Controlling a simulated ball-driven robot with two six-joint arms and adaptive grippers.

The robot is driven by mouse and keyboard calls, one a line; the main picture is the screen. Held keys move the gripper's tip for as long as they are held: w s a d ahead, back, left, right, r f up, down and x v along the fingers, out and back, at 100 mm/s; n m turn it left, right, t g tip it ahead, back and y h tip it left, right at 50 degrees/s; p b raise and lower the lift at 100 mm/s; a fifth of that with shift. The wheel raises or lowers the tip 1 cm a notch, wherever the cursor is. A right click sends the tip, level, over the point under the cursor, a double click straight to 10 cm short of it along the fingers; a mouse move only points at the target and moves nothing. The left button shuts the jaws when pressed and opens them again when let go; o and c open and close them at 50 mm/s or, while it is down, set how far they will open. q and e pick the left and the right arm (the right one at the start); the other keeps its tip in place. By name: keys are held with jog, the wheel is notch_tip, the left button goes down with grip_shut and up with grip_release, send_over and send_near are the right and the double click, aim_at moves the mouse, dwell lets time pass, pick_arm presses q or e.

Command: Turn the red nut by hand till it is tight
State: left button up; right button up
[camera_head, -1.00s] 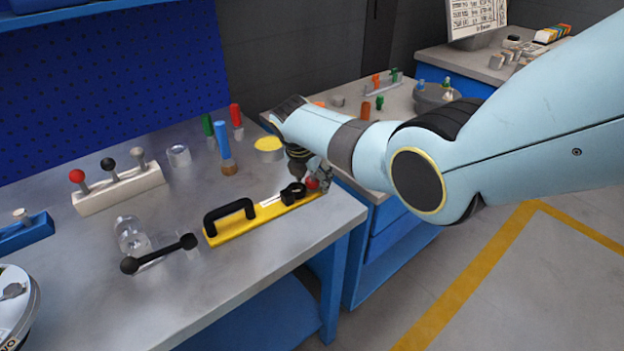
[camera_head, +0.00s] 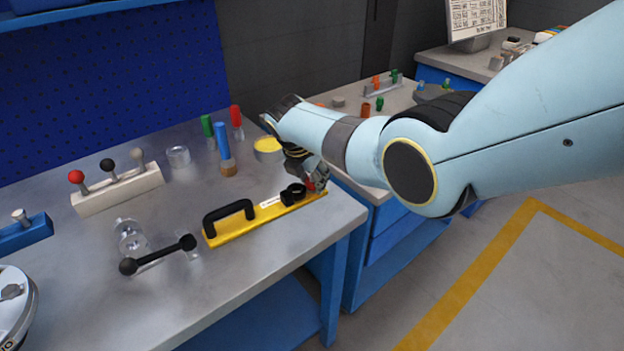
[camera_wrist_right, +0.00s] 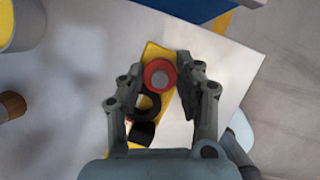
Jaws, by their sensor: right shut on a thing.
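The red nut (camera_wrist_right: 149,68) is a red ring around a grey round centre, at the far end of the yellow bar (camera_wrist_right: 152,50). My right gripper (camera_wrist_right: 160,70) has a finger on each side of the nut and is shut on it. In the head view, a bit of the red nut (camera_head: 310,185) shows beneath my right gripper (camera_head: 312,178), at the right end of the yellow bar (camera_head: 228,236). My left gripper is not in view.
A black handle (camera_head: 229,215) and a black ring (camera_head: 293,194) sit on the bar. A lever with black knobs (camera_head: 160,255) lies to the left. Green, blue and red upright handles and a yellow-topped can (camera_head: 267,146) stand behind. The bench's front edge is close.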

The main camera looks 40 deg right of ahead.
jog(key=m+g+b, duration=0.1)
jog(key=m+b, duration=0.1)
jog(key=m, duration=0.1)
jog(key=shift+w+f+m, duration=0.1)
jog(key=shift+f+m, duration=0.05)
jog(key=shift+m, duration=0.25)
jog(key=shift+m+g+b, duration=0.8)
jog(key=shift+m+b, duration=0.35)
jog(key=shift+m, duration=0.25)
jog(key=shift+w+r, duration=0.1)
jog(key=shift+r, duration=0.1)
jog(key=o, duration=1.1)
jog(key=shift+o, duration=0.2)
jog(key=v, duration=1.2)
jog(key=shift+a, duration=0.15)
jog(key=shift+f, duration=0.1)
